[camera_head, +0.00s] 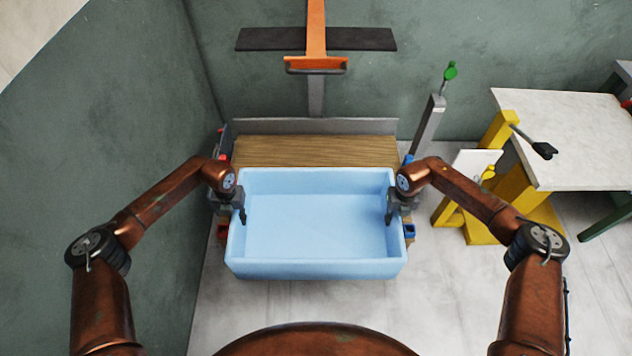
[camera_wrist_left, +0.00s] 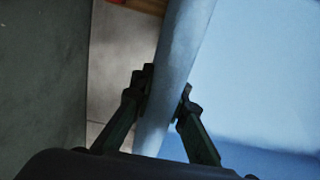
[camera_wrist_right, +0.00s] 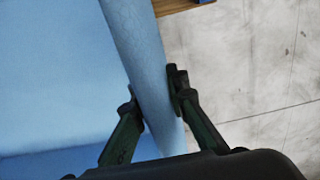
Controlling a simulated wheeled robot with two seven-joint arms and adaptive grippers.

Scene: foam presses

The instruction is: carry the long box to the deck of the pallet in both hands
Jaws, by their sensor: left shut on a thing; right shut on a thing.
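The long box (camera_head: 316,270) is a light blue open-topped bin, empty inside, in the middle of the head view. My left gripper (camera_head: 241,208) is shut on its left end wall; the left wrist view shows the fingers (camera_wrist_left: 167,95) on either side of the rim. My right gripper (camera_head: 391,210) is shut on its right end wall, with its fingers (camera_wrist_right: 152,95) on either side of that rim in the right wrist view. The box looks about level. The wooden deck of the pallet (camera_head: 315,150) shows just behind the box, partly hidden by it; I cannot tell whether they touch.
An orange post with a dark crossbar (camera_head: 345,39) rises behind the deck. A grey post with a green knob (camera_head: 450,72) stands at its right. A white-topped table (camera_head: 570,135) and yellow stand (camera_head: 510,190) are further right. A green wall (camera_head: 110,130) is close on the left.

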